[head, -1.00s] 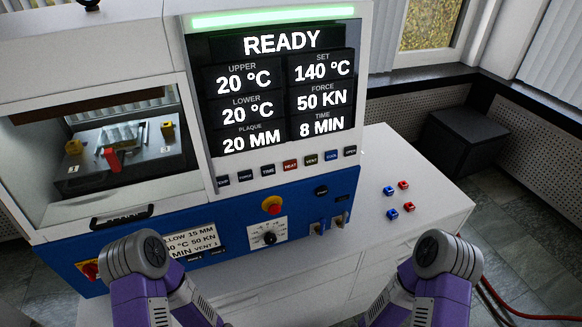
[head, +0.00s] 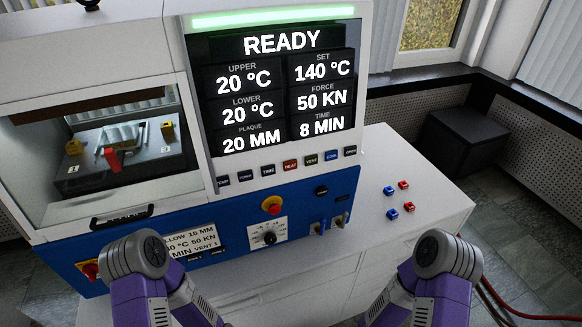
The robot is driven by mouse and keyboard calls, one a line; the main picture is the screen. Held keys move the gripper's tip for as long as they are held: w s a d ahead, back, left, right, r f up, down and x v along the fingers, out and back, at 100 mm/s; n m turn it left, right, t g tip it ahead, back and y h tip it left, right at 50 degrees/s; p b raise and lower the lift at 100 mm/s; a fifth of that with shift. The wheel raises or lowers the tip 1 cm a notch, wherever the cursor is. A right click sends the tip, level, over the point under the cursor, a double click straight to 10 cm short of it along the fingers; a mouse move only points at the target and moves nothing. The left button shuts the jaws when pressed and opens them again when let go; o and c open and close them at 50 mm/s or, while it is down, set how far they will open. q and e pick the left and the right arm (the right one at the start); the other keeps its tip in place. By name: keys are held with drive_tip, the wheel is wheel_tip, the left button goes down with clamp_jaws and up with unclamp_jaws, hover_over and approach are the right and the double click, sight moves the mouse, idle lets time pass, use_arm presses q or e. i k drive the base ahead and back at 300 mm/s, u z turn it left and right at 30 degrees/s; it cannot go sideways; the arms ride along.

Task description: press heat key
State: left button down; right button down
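The red HEAT key (head: 290,165) sits in the row of keys under the display of the lab press. It lies between the dark TIME key (head: 268,170) and the dark VENT key (head: 311,160). The display (head: 281,88) reads READY, upper 20 °C, lower 20 °C, set 140 °C, force 50 kN, time 8 min. A green light bar (head: 265,17) glows above it. Nothing covers the HEAT key. My two arms show at the bottom left and bottom right, but neither gripper is in view.
A red and yellow knob (head: 272,205) and a dial (head: 269,238) stick out of the blue panel below the keys. Several small red and blue blocks (head: 391,214) lie on the white bench (head: 425,215) at right. The press chamber (head: 120,145) is at left.

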sight(289, 166)
drive_tip(key=k, duration=0.5)
drive_tip(key=z, duration=1.25)
drive_tip(key=i, duration=1.05)
drive_tip(key=u, duration=1.9)
